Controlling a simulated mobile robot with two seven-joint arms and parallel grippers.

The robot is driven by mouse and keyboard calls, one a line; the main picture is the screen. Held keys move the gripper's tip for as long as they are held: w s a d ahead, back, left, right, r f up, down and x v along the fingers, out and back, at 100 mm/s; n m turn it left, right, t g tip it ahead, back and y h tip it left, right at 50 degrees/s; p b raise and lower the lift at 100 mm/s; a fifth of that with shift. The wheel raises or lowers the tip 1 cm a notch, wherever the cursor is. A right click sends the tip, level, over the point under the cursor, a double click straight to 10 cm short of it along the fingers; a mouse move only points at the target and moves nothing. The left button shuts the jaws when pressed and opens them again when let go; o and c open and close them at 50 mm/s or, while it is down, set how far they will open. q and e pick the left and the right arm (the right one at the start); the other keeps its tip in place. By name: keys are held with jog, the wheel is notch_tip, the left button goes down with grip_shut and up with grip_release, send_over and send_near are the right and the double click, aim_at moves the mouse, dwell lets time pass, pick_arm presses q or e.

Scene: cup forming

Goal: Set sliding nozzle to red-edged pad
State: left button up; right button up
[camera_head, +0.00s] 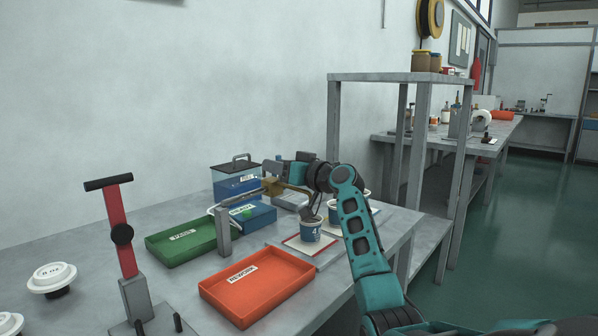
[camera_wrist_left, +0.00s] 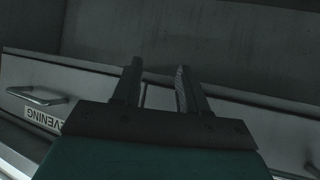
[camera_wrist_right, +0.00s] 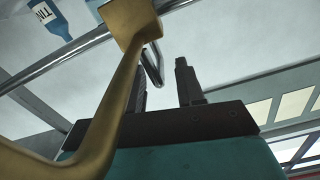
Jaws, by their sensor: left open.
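The sliding nozzle is a brass block with a curved brass tube (camera_wrist_right: 108,115) on a steel rail (camera_wrist_right: 80,45). In the head view its brass block (camera_head: 273,187) sits on the rail behind the cups. My left gripper (camera_wrist_left: 156,78) is open and empty by a drawer front, outside the head view.
An orange REWORK tray (camera_head: 257,283) and a green tray (camera_head: 185,240) lie left of the pad. A blue bin (camera_head: 255,215) and a blue-sided box (camera_head: 236,184) stand behind. A red lever press (camera_head: 127,240) is at front left. Another cup is partly hidden behind my right arm.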

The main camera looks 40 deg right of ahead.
jog(key=s, duration=1.2)
jog(key=shift+d+p, duration=0.3)
jog(key=shift+d, duration=0.15)
